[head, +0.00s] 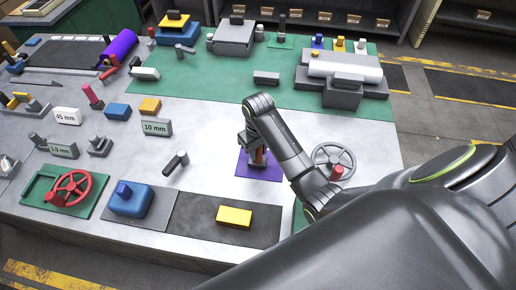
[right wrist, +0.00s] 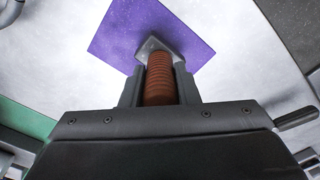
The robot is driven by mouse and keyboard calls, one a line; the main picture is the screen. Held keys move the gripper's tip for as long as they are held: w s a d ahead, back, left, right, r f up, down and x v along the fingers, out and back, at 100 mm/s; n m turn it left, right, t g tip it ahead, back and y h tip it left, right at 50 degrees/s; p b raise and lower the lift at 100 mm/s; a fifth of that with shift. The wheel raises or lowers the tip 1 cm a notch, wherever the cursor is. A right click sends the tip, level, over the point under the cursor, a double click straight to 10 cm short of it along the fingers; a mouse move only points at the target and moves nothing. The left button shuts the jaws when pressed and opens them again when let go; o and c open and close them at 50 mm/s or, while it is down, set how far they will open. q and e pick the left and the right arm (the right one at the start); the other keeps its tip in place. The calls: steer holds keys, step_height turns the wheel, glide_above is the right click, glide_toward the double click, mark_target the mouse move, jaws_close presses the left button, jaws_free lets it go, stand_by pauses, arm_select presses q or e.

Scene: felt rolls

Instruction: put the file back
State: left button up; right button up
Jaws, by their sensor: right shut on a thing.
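My right gripper (head: 256,150) is shut on a reddish-brown ribbed handle (right wrist: 159,82), upright over a purple felt square (head: 243,170). A grey, square-cornered piece (right wrist: 152,46) shows at the far end of the handle, over the purple felt (right wrist: 120,22) in the right wrist view. I cannot tell whether it touches the felt. A long, thin grey tool (head: 38,82) that looks like a file lies at the far left of the table in the head view. My left gripper is not in view.
A red handwheel (head: 72,186), a blue block (head: 130,203) and a yellow block (head: 234,216) stand along the front edge. A grey handwheel (head: 333,160) is right of my gripper. A purple roll (head: 119,46) lies back left.

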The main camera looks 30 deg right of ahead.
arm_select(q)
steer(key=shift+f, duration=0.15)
arm_select(e)
steer(key=shift+f, duration=0.5)
stand_by(0.3)
steer(key=o, duration=1)
steer(key=shift+o, duration=0.2)
